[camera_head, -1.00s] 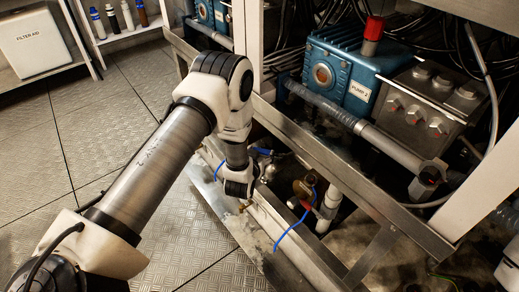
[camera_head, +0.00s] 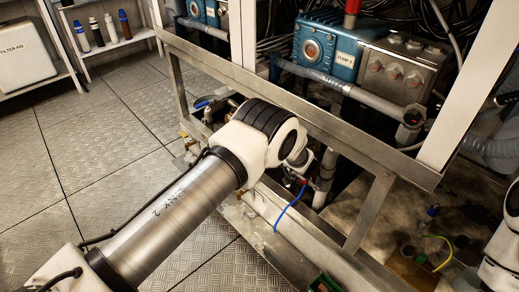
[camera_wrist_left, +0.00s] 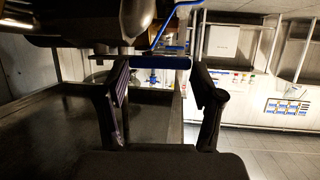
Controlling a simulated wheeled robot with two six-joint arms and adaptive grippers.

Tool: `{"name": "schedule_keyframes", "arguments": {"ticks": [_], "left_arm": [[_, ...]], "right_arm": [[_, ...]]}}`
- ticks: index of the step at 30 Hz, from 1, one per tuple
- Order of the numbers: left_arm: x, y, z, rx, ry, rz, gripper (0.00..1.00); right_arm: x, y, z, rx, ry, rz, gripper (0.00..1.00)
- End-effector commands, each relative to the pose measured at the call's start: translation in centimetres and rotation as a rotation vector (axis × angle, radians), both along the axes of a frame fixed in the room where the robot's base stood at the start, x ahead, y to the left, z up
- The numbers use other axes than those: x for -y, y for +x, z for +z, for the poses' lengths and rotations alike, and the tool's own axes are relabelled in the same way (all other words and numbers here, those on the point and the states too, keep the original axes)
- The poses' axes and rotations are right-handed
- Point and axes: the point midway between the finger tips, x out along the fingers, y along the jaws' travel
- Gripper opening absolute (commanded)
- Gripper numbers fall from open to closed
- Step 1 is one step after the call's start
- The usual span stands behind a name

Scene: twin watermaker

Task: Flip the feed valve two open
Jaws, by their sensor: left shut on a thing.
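In the left wrist view, a short blue bar (camera_wrist_left: 160,62), likely a valve handle, lies between the two fingertips of my left gripper (camera_wrist_left: 160,75), which is shut on it. A thin blue line (camera_wrist_left: 163,25) rises behind the bar beside dark pipework. In the head view, my left arm reaches over the lower frame rail, and its wrist is by the pipework below pump 2. The arm hides the gripper's fingers and most of the valve there. A small red part (camera_head: 304,180) and a blue cable (camera_head: 290,207) show just below the wrist. My right gripper is out of view.
Blue pump 2 (camera_head: 327,45) stands behind the metal frame rail (camera_head: 330,130). Another valve with a blue handle (camera_head: 205,103) is left of my arm. A grey pipe (camera_head: 350,88) runs above the rail. The tread-plate floor (camera_head: 110,130) at left is open.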

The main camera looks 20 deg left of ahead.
Motion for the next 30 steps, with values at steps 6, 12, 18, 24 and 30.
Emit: {"name": "schedule_keyframes", "arguments": {"ticks": [6,12,18,24,30], "left_arm": [[0.23,0.14,0.17,0.005,0.001,0.037,0.05],[0.21,0.14,0.21,0.005,0.001,0.043,0.05],[0.18,0.15,0.24,0.006,0.001,0.043,0.71],[0.17,0.08,0.16,0.005,0.001,0.044,0.93],[0.18,0.04,0.10,0.002,0.001,0.043,0.93]], "right_arm": [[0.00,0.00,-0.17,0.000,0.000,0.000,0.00],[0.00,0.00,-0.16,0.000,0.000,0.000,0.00],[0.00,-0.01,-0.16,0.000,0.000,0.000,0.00],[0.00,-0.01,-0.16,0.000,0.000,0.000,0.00],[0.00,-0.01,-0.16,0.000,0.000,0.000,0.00]]}}
